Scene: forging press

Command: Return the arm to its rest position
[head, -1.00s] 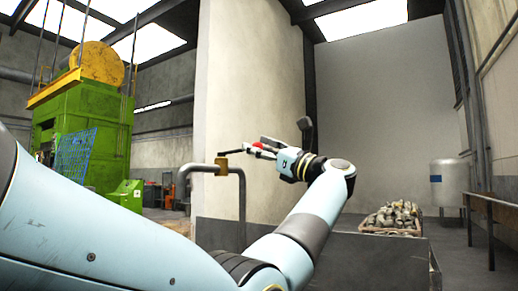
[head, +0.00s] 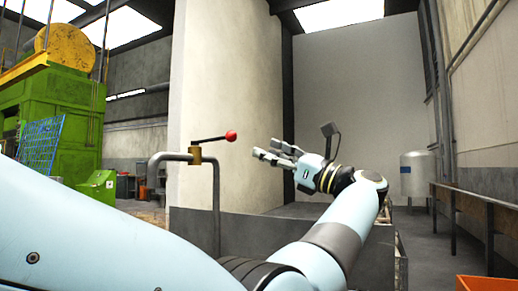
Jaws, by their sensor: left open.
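My left arm (head: 322,238) comes in from the lower left and reaches up to the middle of the head view. My left gripper (head: 267,150) is at its end, with its fingers apart and empty, pointing left. To its left in the picture is a grey pipe (head: 216,207) with a brass valve (head: 195,155). The valve's dark lever points right and ends in a red ball knob (head: 231,135). A gap shows between the fingertips and the knob. My right gripper is not in view.
A pale wall block (head: 235,80) stands behind the pipe. The green press (head: 65,105) is at far left, with a blue mesh panel (head: 40,145). A long table (head: 475,199), a pale tank (head: 418,172) and an orange box (head: 487,283) are at right.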

